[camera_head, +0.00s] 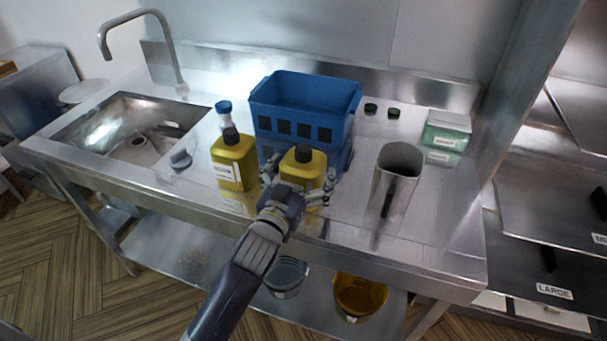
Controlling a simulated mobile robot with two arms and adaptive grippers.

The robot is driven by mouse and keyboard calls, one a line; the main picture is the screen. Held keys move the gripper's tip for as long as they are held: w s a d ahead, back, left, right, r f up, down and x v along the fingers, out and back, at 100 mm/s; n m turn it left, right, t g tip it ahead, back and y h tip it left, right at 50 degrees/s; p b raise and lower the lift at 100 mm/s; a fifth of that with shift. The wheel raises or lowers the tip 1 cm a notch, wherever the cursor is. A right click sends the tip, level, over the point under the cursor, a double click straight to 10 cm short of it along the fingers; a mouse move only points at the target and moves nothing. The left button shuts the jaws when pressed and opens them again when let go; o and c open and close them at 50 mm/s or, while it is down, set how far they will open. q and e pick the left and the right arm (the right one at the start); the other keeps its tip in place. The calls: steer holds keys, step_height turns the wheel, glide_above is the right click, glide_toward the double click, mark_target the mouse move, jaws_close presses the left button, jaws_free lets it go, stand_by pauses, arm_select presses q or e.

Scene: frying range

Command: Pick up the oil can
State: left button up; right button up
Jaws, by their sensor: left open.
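Two yellow oil cans with dark caps stand upright on the steel counter (345,225). The left oil can (234,163) has a white label and stands clear of the gripper. The right oil can (302,166) stands in front of the blue crate. My left gripper (298,186) is open at the right oil can, with one finger on each side of it. The gripper hides the lower front of that can. I cannot tell whether the fingers touch it. My right gripper is not in view.
A blue crate (304,95) stands close behind the cans. A metal pitcher (396,178) stands to the right, and a green-and-white box (446,130) is at the back right. A sink (128,120) with a faucet (160,38) is at the left. A blue-capped bottle (224,112) stands behind the left can.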

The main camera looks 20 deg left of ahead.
arm_select(q)
steer(key=c, duration=1.4)
steer(key=shift+r, duration=0.1)
